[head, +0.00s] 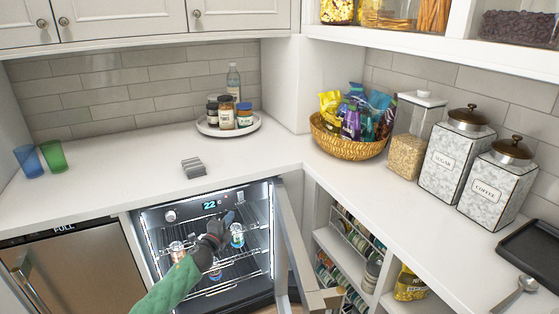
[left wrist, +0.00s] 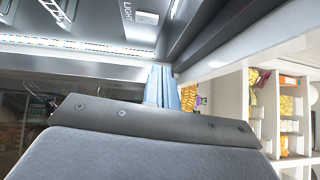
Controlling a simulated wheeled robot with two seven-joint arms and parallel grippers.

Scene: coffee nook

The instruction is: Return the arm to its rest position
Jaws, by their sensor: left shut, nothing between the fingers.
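My left arm in its green sleeve reaches up from the bottom of the head view. My left gripper (head: 228,217) is dark, shut and empty. It is at the open front of the lit mini fridge (head: 152,238), in front of the shelves and below the display. In the left wrist view the fridge's lit ceiling fills the top, with a panel marked LIGHT (left wrist: 140,17). The gripper's dark body covers the lower part of that view. My right gripper is not in view.
The fridge door (head: 295,240) stands open to the right of my gripper. Cans stand on the fridge shelves, one (head: 237,236) just right of the gripper. Above is the white counter with grey stacked pieces (head: 193,168). Open shelves (head: 340,262) lie right of the door.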

